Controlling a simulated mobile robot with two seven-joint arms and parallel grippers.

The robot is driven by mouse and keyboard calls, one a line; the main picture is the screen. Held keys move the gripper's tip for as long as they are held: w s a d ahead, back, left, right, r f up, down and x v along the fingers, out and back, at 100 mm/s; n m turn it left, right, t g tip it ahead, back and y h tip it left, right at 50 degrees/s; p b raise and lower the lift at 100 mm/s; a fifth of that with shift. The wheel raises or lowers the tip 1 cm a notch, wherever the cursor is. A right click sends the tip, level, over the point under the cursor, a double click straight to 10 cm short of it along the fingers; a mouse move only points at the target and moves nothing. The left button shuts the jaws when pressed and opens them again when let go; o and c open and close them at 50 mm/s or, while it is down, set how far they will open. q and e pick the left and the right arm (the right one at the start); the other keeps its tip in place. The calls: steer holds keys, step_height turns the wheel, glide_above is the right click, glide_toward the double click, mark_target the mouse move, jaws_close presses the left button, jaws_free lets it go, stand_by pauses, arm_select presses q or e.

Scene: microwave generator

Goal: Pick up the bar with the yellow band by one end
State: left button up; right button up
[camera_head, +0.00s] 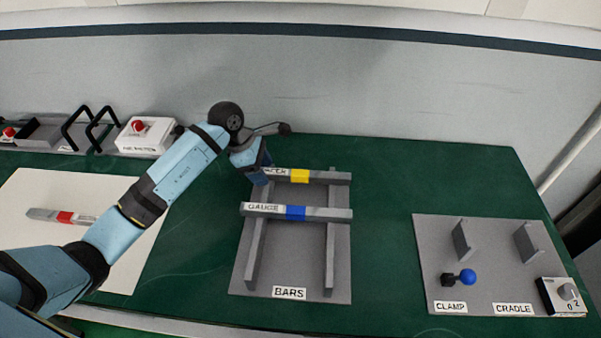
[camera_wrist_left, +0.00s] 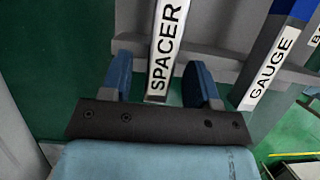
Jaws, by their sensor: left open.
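The bar with the yellow band (camera_head: 300,176) lies across the two rails of the bars rack (camera_head: 240,290), at its far end. Its left end carries a label ending in "CER"; in the left wrist view the label reads SPACER (camera_wrist_left: 167,45). My left gripper (camera_head: 262,172) is at that left end. In the left wrist view the two blue fingers of the gripper (camera_wrist_left: 160,85) are open, one on each side of the spacer bar's end, with gaps visible. The gauge bar with the blue band (camera_head: 325,214) lies nearer on the same rails. My right gripper is not in view.
A white mat (camera_head: 130,265) at left holds a bar with a red band (camera_head: 66,217). A board with the clamp and cradle (camera_head: 500,262) is at right. A white box with a red button (camera_head: 152,138) stands at the back left. Green table is clear between the boards.

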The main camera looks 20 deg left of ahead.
arm_select(q)
steer(key=shift+f, duration=0.15)
jaws_close()
